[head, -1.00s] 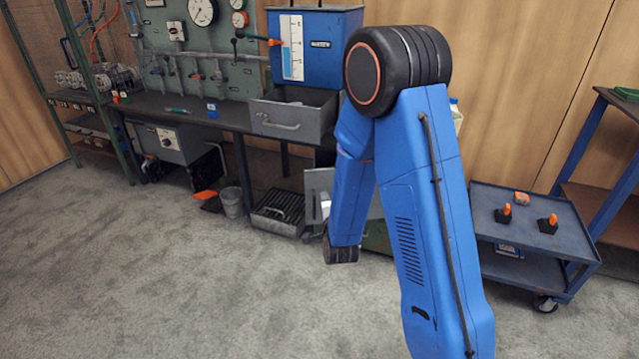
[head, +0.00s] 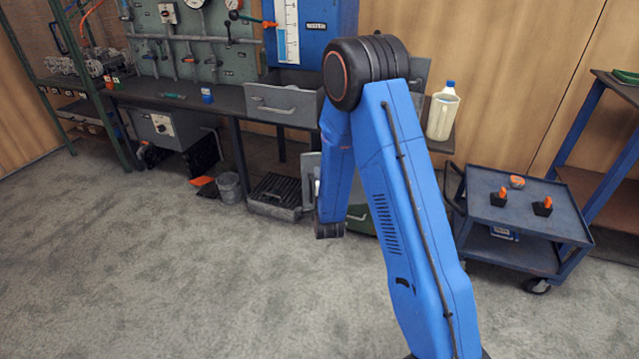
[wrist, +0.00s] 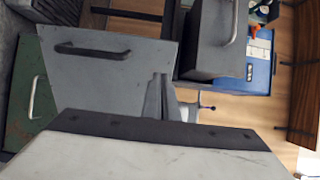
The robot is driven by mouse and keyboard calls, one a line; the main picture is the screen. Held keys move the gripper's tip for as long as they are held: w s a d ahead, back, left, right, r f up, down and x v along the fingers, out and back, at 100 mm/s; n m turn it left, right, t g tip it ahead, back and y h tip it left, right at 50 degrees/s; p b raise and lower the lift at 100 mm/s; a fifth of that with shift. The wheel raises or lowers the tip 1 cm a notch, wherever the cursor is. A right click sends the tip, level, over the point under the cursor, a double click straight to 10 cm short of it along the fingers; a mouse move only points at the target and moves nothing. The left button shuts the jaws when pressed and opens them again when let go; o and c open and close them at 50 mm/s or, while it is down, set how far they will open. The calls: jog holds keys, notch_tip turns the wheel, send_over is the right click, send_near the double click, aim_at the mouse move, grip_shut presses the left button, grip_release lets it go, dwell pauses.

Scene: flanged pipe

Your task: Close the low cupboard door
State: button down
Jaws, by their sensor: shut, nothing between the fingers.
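The low cupboard door is a flat grey panel (wrist: 120,75) with a dark bar handle, seen close up in the wrist view. It appears to stand open. In the head view only a narrow grey strip of it (head: 309,172) shows left of my arm; my arm hides the rest. A green front (wrist: 32,98) with a pale handle adjoins the panel in the wrist view. My gripper (wrist: 162,82) is shut and empty, with its fingertips over the panel's right part in the wrist view. I cannot tell whether they touch it. The head view hides my gripper.
A grey drawer (head: 283,106) sticks out under the blue tank (head: 325,35), above the door area. A dark crate (head: 275,196) and bucket (head: 229,187) stand left on the floor. A trolley (head: 515,215) stands right. The carpet in front is clear.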

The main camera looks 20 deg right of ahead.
aim_at(315, 161)
jog(key=shift+w+d, duration=0.2)
jog(key=shift+w, duration=1.25)
jog(key=shift+w+d, duration=0.15)
jog(key=shift+w, duration=1.25)
